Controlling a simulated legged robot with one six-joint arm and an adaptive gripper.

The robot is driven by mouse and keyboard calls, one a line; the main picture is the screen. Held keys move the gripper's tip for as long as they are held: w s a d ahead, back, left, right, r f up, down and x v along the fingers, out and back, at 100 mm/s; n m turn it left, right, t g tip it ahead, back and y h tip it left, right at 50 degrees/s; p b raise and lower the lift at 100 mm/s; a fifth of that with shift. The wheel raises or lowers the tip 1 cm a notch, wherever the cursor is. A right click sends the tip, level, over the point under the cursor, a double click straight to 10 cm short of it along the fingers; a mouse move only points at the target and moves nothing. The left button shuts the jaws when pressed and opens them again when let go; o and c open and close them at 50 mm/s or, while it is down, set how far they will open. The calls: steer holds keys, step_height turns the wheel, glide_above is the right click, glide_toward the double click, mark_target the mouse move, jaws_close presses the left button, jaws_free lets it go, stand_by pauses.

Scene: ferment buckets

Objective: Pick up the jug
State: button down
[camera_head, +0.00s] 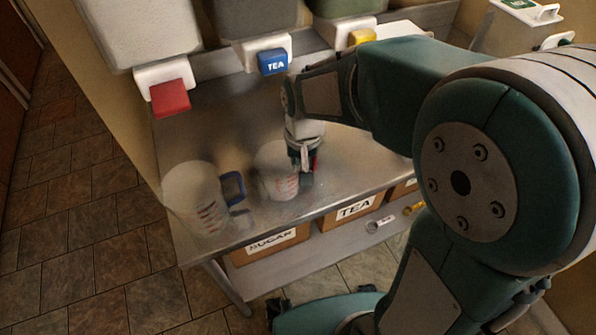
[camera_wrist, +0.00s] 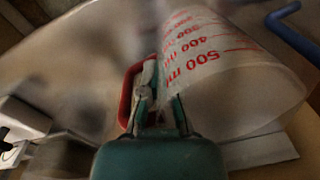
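A clear jug (camera_head: 277,172) with red markings stands on the metal counter. In the wrist view the jug (camera_wrist: 235,80) fills the upper right, with "500 ml" printed in red. Its red handle (camera_wrist: 126,98) is at my fingers, left of the jug body. My gripper (camera_head: 303,172) reaches down at the jug's right side, and also shows in the wrist view (camera_wrist: 160,100). The fingers show a gap and lie against or beside the handle; whether they clamp it is unclear. A second clear jug (camera_head: 197,198) with a blue handle (camera_head: 233,188) stands to the left.
Buckets above the counter carry a red tap (camera_head: 170,98), a blue "TEA" tap (camera_head: 272,62) and a yellow tap (camera_head: 361,37). Labelled boxes "SUGAR" (camera_head: 271,246) and "TEA" (camera_head: 355,210) sit below the counter (camera_head: 190,142). Tiled floor (camera_head: 85,220) is open at left.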

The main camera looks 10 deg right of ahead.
steer(key=s+d+r, duration=0.1)
steer(key=s+r, duration=0.9)
steer(key=s, duration=0.4)
steer(key=shift+r, duration=0.35)
